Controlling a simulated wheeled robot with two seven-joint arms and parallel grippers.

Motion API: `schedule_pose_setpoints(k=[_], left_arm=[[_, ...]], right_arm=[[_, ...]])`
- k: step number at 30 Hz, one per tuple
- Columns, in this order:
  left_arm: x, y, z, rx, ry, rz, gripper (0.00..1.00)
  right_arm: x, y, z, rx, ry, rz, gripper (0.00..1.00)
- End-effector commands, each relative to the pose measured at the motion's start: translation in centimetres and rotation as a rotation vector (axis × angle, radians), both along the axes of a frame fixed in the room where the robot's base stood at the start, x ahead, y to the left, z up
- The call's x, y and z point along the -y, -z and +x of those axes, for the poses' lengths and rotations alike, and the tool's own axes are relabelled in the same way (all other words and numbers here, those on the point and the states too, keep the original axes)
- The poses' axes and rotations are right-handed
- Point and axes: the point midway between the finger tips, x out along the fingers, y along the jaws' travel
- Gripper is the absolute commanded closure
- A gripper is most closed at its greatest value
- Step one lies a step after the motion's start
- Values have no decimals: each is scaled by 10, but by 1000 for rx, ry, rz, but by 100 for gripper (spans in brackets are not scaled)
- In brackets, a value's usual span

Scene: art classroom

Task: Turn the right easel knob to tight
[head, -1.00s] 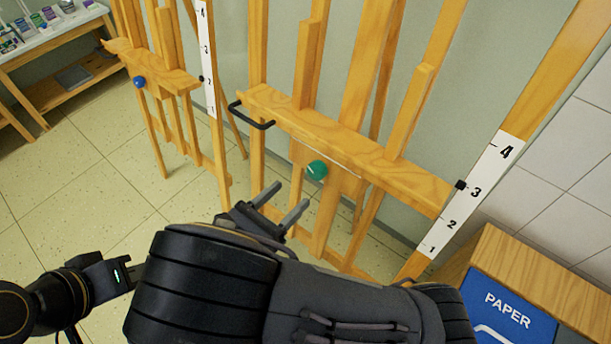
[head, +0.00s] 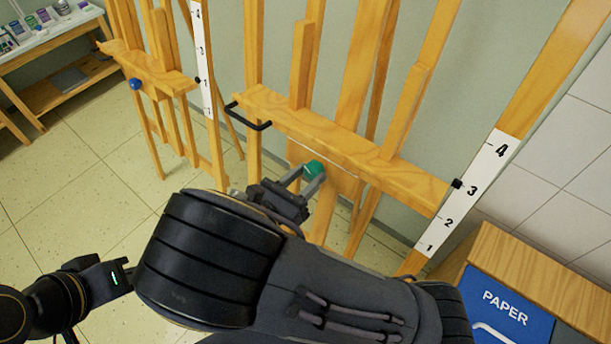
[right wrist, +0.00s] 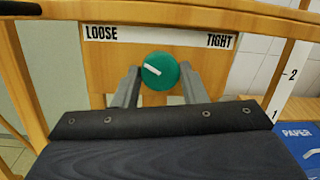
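The right easel's green knob (head: 314,169) sits on a wooden plate below its ledge. In the right wrist view the knob (right wrist: 159,71) has a white mark pointing left and slightly up, toward LOOSE. The label strip (right wrist: 160,36) above reads LOOSE at left and TIGHT at right. My right gripper (head: 307,177) is at the knob, with one finger on each side. In the right wrist view the gripper (right wrist: 159,82) is open, with narrow gaps beside the knob.
A black handle (head: 248,117) sticks out from the right easel's ledge (head: 345,147). The left easel has a blue knob (head: 135,84). A numbered scale (head: 468,195) is at right, above a wooden cabinet with a blue PAPER panel (head: 507,312). A table with jars stands back left.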

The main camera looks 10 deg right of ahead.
Motion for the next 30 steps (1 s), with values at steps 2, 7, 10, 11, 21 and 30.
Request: schedule_pose_setpoints(k=[2, 7, 10, 11, 21, 30], left_arm=[[0, 0, 0, 0, 0, 0, 74], [0, 0, 0, 0, 0, 0, 74], [0, 0, 0, 0, 0, 0, 74], [0, 0, 0, 0, 0, 0, 74], [0, 5, 0, 0, 0, 0, 74], [0, 12, 0, 0, 0, 0, 74]], right_arm=[[0, 0, 0, 0, 0, 0, 73], [0, 0, 0, 1, 0, 1, 86], [0, 0, 0, 7, 2, 6, 86], [0, 0, 0, 10, 2, 8, 86], [-1, 1, 0, 137, 32, 109, 86], [-1, 1, 1, 351, 80, 276, 86]])
